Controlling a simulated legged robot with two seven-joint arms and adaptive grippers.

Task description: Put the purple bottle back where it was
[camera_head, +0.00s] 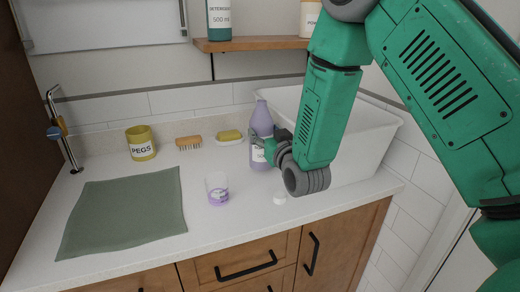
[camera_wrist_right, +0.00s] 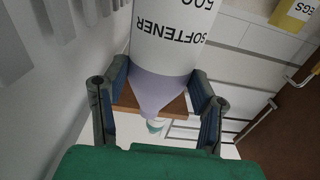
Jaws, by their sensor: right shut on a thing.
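The purple bottle (camera_head: 262,117) with a white label stands upright at the back of the counter, beside the white basin. Its base looks at or very near the counter; I cannot tell if it touches. My right gripper (camera_head: 272,148) is shut around the bottle and hides part of its label. In the right wrist view the gripper's fingers (camera_wrist_right: 158,92) lie on both sides of the bottle (camera_wrist_right: 160,86), whose label (camera_wrist_right: 168,42) reads "SOFTENER". My left gripper is not in view.
A clear cup (camera_head: 217,188) with purple liquid and a small white cap (camera_head: 279,199) are in front. A yellow soap dish (camera_head: 230,136), brush (camera_head: 189,142), pegs pot (camera_head: 140,143) and green cloth (camera_head: 125,212) lie left. The white basin (camera_head: 365,145) is right; a shelf (camera_head: 250,44) hangs above.

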